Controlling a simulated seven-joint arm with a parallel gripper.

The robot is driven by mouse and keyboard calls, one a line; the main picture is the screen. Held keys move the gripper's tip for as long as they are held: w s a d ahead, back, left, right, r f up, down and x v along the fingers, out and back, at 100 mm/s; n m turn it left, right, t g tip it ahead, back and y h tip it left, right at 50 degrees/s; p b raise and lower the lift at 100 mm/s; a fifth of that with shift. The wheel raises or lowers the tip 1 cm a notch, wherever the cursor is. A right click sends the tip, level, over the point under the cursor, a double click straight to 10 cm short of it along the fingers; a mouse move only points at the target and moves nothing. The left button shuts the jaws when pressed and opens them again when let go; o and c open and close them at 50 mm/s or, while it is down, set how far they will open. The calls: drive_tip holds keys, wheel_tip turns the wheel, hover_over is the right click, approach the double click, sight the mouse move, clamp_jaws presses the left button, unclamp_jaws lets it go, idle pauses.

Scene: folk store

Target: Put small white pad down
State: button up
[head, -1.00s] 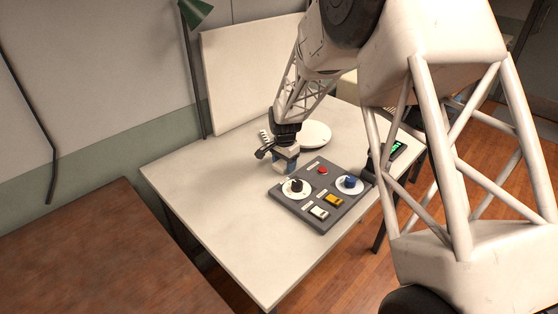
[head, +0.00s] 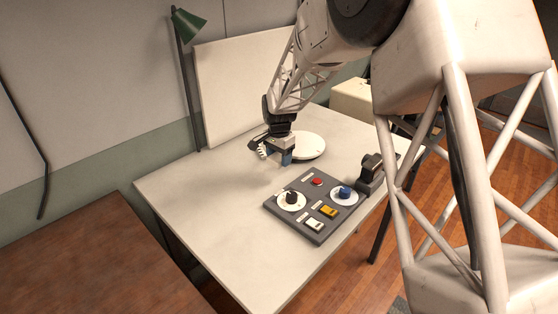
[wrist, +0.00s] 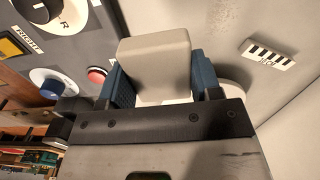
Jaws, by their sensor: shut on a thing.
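My gripper (head: 287,158) is over the pale table (head: 215,190), beside the white round disc. In the wrist view its two blue-padded fingers (wrist: 155,85) are shut on the small white pad (wrist: 155,62), a pale block with rounded corners between them. In the head view the pad is mostly hidden by the fingers, and I cannot tell whether it touches the table.
A grey control panel (head: 271,207) with dials, a red button and switches lies in front of my gripper. The white disc (head: 312,146) is just right. A small piano-key piece (wrist: 267,54) lies nearby. A green lamp (head: 189,25) stands behind. The table's left front is clear.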

idle(0.5)
drive_tip(key=s+a+f, duration=0.1)
drive_tip(key=s+a, duration=0.1)
drive_tip(key=a, duration=0.1)
drive_tip(key=s+a+f, duration=0.1)
drive_tip(key=s+a, duration=0.1)
drive_tip(key=a, duration=0.1)
drive_tip(key=s+a, duration=0.3)
drive_tip(key=shift+a+f, duration=0.35)
drive_tip(key=shift+f, duration=0.05)
hover_over(239, 167)
drive_tip(key=shift+w+f, duration=0.15)
drive_tip(key=shift+f, duration=0.6)
idle(0.4)
drive_tip(key=shift+f, duration=1.75)
drive_tip(key=shift+f, duration=0.15)
